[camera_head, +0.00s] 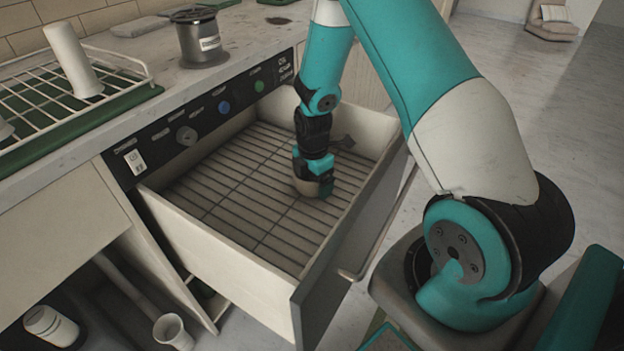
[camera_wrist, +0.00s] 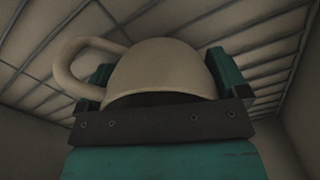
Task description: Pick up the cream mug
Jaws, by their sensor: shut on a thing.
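The cream mug (camera_wrist: 165,68) fills the middle of the wrist view, with its handle (camera_wrist: 72,68) out to the left. In the head view a small part of the mug (camera_head: 308,187) shows below my gripper (camera_head: 314,170). My gripper is inside the open drawer (camera_head: 225,200), toward its right side. In the wrist view my teal fingers (camera_wrist: 160,85) stand on both sides of the mug and are shut on it. The mug is at or near the wire rack floor of the drawer; I cannot tell whether it touches it.
The drawer's walls surround my gripper, and its front panel (camera_head: 345,250) lies to the right. Most of the rack floor is clear. A cup (camera_head: 172,331) is below.

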